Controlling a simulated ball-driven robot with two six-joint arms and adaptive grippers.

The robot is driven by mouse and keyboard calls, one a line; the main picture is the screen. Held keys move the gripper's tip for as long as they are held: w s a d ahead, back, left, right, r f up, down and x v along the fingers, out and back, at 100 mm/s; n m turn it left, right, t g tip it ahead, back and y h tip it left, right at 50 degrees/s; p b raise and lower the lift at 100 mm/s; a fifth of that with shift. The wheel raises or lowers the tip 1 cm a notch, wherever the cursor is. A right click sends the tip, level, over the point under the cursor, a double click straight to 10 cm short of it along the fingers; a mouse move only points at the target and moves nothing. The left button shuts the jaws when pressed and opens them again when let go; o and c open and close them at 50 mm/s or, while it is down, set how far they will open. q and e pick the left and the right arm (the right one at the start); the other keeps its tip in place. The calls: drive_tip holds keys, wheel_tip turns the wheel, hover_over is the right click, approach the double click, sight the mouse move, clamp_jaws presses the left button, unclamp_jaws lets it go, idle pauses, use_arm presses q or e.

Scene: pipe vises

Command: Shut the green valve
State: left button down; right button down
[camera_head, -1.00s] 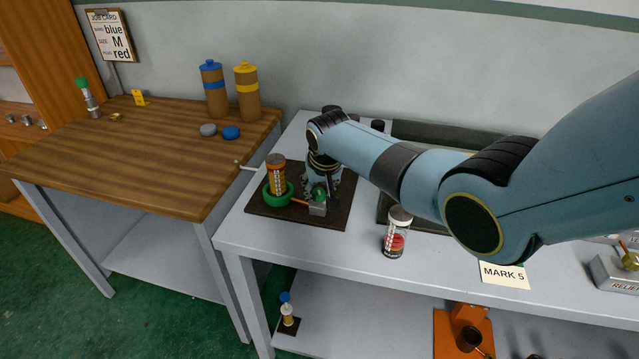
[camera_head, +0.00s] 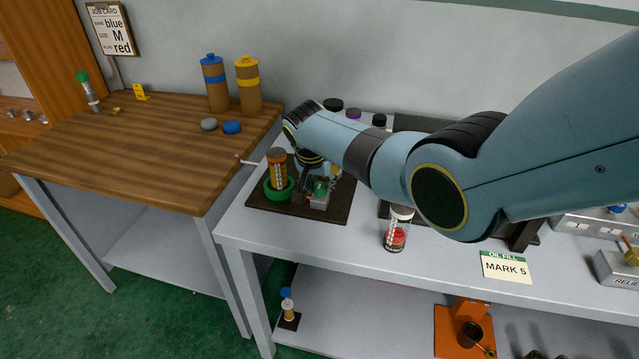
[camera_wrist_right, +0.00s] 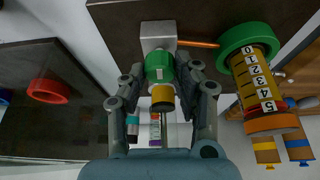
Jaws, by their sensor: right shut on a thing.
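The green valve (camera_head: 319,188) is a small round green knob on a grey block, on the dark plate at the left end of the grey bench. In the right wrist view the green valve (camera_wrist_right: 159,67) lies between my right fingertips. My right gripper (camera_wrist_right: 161,70) is shut on it; in the head view the gripper (camera_head: 316,181) is partly hidden by my wrist. An orange pipe (camera_wrist_right: 197,44) runs from the block towards a green ring (camera_wrist_right: 243,38) holding a numbered cylinder (camera_wrist_right: 255,80). My left gripper is not in view.
A clear jar with red contents (camera_head: 398,230) stands on the bench right of the plate. A MARK 5 card (camera_head: 506,268) is at the front edge. A wooden table (camera_head: 150,150) at left holds blue and yellow bottles (camera_head: 214,84).

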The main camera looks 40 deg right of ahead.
drive_tip(key=c, duration=1)
unclamp_jaws()
drive_tip(key=v, duration=1.2)
